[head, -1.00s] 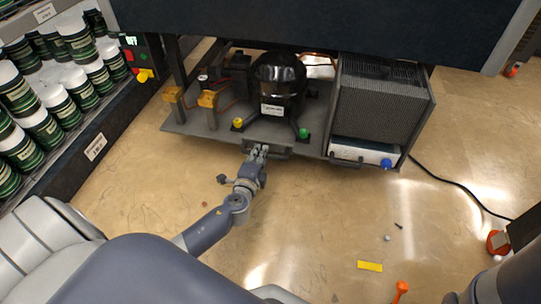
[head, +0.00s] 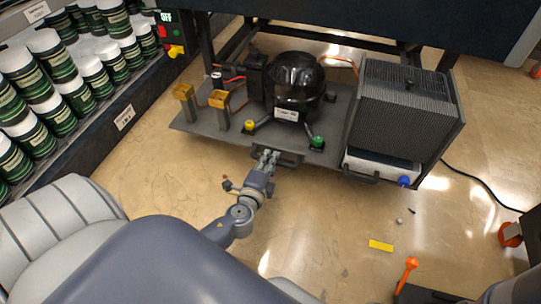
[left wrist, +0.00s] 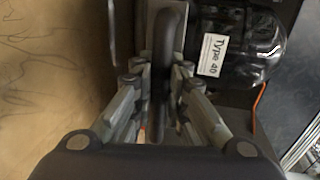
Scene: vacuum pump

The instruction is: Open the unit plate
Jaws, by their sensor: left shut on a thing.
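The unit plate (head: 205,128) is a grey sheet drawn well out from under the dark cabinet. It carries a black compressor (head: 295,85), two yellow-brown brackets and a grey finned box (head: 405,110). A dark handle (head: 289,160) is on its front edge. My left gripper (head: 267,157) is shut on this handle. In the left wrist view, the dark handle bar (left wrist: 166,60) runs between the fingers, with the compressor label "Type 40" beside it. My right gripper is not in view.
The dark cabinet (head: 380,18) overhangs the back. A shelf with green and white cans (head: 60,110) stands at left. On the floor at right lie a yellow strip (head: 380,246), an orange tool (head: 407,272) and a black cable (head: 478,183). The floor before the plate is mostly clear.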

